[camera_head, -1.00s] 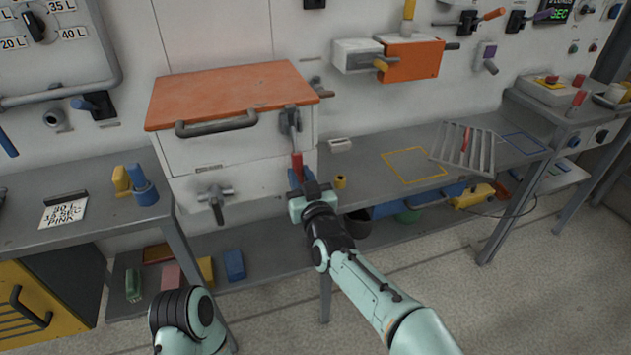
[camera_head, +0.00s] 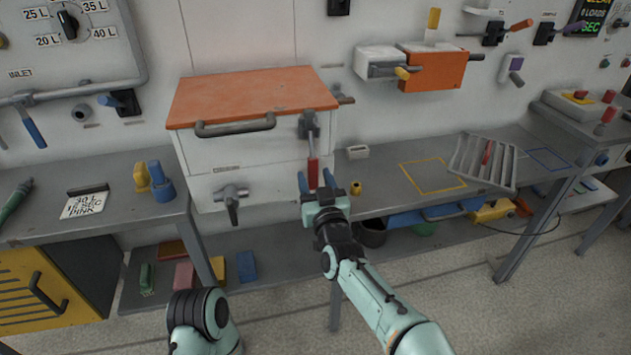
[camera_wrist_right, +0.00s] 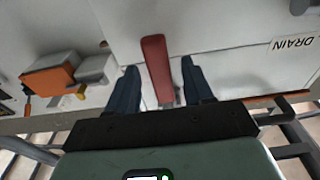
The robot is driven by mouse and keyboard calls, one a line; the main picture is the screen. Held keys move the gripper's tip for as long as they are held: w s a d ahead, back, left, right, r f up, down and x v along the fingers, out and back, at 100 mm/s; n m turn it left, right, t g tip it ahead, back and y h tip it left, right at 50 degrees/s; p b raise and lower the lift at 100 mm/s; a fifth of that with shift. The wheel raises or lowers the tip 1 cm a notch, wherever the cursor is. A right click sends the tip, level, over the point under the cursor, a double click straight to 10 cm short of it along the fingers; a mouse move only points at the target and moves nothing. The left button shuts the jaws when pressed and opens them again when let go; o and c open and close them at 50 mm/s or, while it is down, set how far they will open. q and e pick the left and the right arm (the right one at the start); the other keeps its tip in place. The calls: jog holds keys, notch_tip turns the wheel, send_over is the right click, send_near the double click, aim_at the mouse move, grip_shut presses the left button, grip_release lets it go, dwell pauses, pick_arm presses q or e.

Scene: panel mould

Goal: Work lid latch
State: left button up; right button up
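The lid latch has a grey mount (camera_head: 309,125) on the front right of the white box under the orange lid (camera_head: 252,95). Its red handle (camera_head: 313,170) hangs down. The lid is down. My right gripper (camera_head: 316,182) is open at the lower end of the red handle, one blue finger on each side. In the right wrist view the red handle (camera_wrist_right: 157,68) stands between the fingers (camera_wrist_right: 160,88), with a gap on both sides. My left gripper is out of view; only part of my left arm shows at the bottom.
The lid has a dark bar handle (camera_head: 236,126). A grey drain valve (camera_head: 231,199) sits low on the box front. An orange block unit (camera_head: 432,70) is on the wall to the right.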

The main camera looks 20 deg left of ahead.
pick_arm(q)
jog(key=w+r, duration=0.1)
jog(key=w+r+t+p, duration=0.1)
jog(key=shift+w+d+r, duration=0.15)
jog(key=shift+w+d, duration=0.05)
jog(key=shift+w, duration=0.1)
pick_arm(e)
jog(key=v, duration=1.3)
jog(key=shift+s, duration=0.2)
jog(key=shift+d, duration=0.15)
